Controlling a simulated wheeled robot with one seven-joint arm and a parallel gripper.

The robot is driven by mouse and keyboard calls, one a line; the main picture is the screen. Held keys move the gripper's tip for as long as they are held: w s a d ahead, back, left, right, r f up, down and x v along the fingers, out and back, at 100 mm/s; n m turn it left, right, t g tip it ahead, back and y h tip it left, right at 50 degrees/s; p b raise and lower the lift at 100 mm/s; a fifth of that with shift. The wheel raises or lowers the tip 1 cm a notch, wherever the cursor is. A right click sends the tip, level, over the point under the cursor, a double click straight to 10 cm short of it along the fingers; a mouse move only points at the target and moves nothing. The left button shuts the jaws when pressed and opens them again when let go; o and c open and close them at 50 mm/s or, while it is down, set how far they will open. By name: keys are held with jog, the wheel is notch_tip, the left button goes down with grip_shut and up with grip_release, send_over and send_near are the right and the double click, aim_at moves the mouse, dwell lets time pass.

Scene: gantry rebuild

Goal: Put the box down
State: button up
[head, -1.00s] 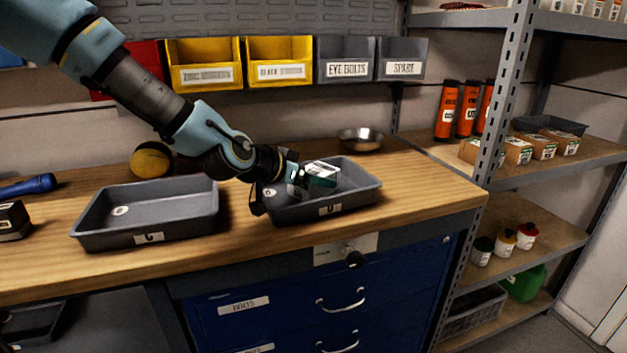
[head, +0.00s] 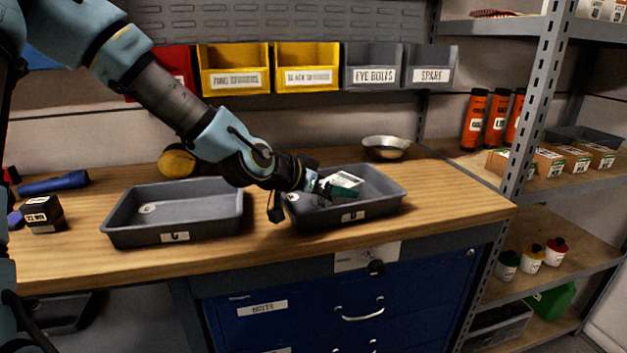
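A small box with a white top (head: 347,179) is at the right grey tray (head: 378,208), inside its outline in the head view. My gripper (head: 328,186) reaches in from the left with its teal fingers at the box and appears shut on it. The fingers hide part of the box. Whether the box touches the tray floor cannot be told. The left grey tray (head: 205,232) looks empty except for a small round label on its floor.
A metal bowl (head: 387,147) stands behind the right tray. A yellow-black ball-like object (head: 177,161), a blue flashlight (head: 55,183) and a dark box (head: 42,214) lie to the left. Bins (head: 307,68) hang above the bench; a shelf post (head: 538,100) stands at right.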

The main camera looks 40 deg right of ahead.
jog(key=p+v, duration=0.2)
jog(key=v, duration=0.7)
jog(key=shift+a+r, duration=0.15)
jog(key=shift+r, duration=0.15)
jog(key=shift+s+a+r, duration=0.1)
jog(key=shift+a, duration=0.35)
